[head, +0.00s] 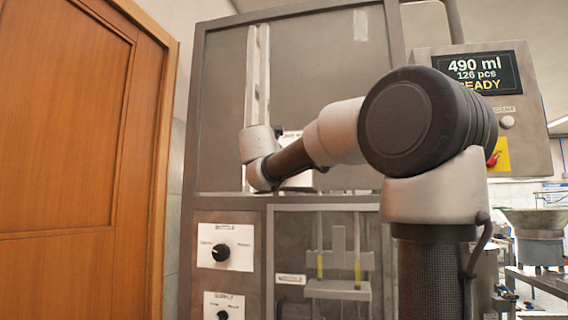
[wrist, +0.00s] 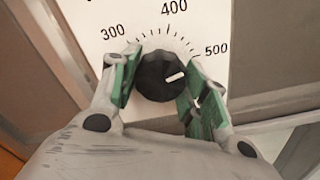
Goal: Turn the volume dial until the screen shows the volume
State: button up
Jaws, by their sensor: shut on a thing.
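The volume dial (wrist: 161,76) is a black round knob on a white scale plate (wrist: 212,14) marked 300, 400 and 500. Its white pointer line points to the right, just below the 500 mark. My gripper (wrist: 162,84) has its green-padded fingers on the left and right sides of the dial and is shut on it. In the head view the dial and my fingers are hidden behind my arm. The screen (head: 478,73) at the upper right reads 490 ml, 126 pcs and READY, its lower left partly covered by my arm.
Below my arm are a bottle selector knob (head: 221,252) and a quantity knob (head: 223,315) on white plates. A red switch on a yellow plate (head: 500,155) sits under the screen. A wooden door (head: 70,140) stands at the left.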

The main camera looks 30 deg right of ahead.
jog(key=shift+m, duration=0.3)
jog(key=o, duration=1)
jog(key=v, duration=1.2)
